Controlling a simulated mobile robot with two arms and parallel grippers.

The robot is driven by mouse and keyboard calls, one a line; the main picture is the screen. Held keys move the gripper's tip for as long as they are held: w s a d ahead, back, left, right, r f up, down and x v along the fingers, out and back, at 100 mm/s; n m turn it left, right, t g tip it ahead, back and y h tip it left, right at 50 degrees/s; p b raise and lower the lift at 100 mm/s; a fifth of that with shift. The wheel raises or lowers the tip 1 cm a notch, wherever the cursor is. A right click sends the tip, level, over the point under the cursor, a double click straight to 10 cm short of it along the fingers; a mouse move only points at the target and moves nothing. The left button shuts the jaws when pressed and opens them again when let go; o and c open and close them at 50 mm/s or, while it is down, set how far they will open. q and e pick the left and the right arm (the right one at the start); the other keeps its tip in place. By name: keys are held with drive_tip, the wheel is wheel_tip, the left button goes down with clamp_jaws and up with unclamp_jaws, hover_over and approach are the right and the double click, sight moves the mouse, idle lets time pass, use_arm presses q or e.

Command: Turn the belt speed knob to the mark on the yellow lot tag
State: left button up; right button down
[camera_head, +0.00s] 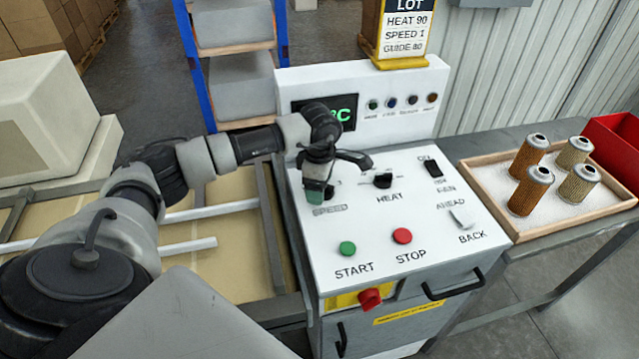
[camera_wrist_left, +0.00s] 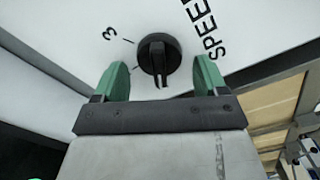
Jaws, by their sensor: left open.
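The black speed knob (camera_wrist_left: 160,55) is on the white panel in the left wrist view, beside the SPEED label and a "3" with a tick line. In the head view my gripper mostly hides the knob. My left gripper (camera_wrist_left: 162,82) is open, its green fingers on either side of the knob and apart from it. In the head view my left gripper (camera_head: 318,190) is over the SPEED label on the control panel (camera_head: 380,230). The yellow lot tag (camera_head: 403,30) stands on top of the machine and reads HEAT 90, SPEED 1, GUIDE 80. My right gripper is not in view.
The heat knob (camera_head: 383,180), fan switch (camera_head: 432,168), green start button (camera_head: 347,248) and red stop button (camera_head: 402,236) share the panel. A wooden tray (camera_head: 515,232) with several filter cartridges stands at right. A red bin (camera_head: 615,145) is behind it.

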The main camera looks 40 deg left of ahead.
use_arm(q)
drive_tip(key=shift+r, duration=0.1)
wheel_tip(320, 180, up, 11)
drive_tip(key=b, duration=0.2)
drive_tip(key=shift+f, duration=0.2)
drive_tip(key=shift+f, duration=0.1)
idle(0.4)
